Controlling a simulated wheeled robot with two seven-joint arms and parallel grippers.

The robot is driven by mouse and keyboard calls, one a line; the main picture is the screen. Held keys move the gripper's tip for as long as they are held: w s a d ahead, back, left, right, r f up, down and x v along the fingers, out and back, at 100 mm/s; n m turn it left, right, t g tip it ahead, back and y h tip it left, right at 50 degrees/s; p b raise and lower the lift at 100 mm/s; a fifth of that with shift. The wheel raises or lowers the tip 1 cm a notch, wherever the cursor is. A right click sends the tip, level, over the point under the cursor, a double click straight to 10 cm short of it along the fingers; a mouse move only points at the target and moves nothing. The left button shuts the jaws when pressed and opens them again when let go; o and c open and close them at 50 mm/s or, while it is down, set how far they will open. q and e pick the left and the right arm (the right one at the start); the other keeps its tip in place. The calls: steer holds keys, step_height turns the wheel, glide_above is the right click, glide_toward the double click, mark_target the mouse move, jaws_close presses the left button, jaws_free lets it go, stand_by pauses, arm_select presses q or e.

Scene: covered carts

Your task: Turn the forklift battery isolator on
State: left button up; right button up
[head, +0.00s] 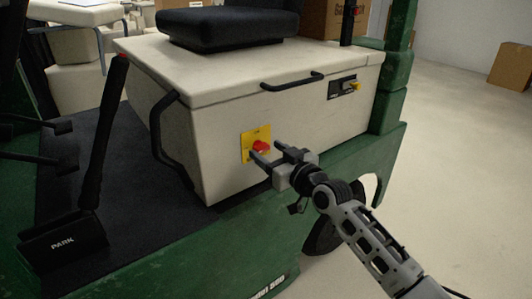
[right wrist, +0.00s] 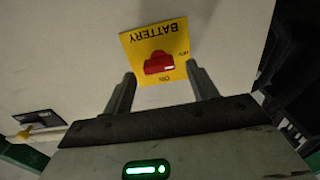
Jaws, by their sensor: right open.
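The battery isolator is a red rotary knob (head: 261,146) on a yellow plate (head: 248,141) on the cream battery box of the forklift. In the right wrist view the knob (right wrist: 158,63) sits on the yellow plate (right wrist: 150,40), which shows upside down with "BATTERY" and "ON" lettering. My right gripper (head: 264,155) is open in front of the plate. In the right wrist view its two fingers lie either side of the knob's near edge, with the knob between and just beyond the tips. I cannot tell whether they touch it. My left gripper is not in view.
A black handle (head: 292,82) and a small black panel (head: 343,87) are on the box. A black seat (head: 228,24) is on top. A black lever (head: 103,130) marked PARK stands at left. The green forklift side (head: 230,245) runs below. Open floor lies at right, with a cardboard box (head: 510,66).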

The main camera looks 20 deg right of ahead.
steer(key=shift+x, duration=0.85)
steer(key=shift+w, duration=0.1)
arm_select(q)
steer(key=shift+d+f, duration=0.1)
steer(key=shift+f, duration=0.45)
arm_select(e)
steer(key=shift+c, duration=0.4)
steer(key=c, duration=0.9)
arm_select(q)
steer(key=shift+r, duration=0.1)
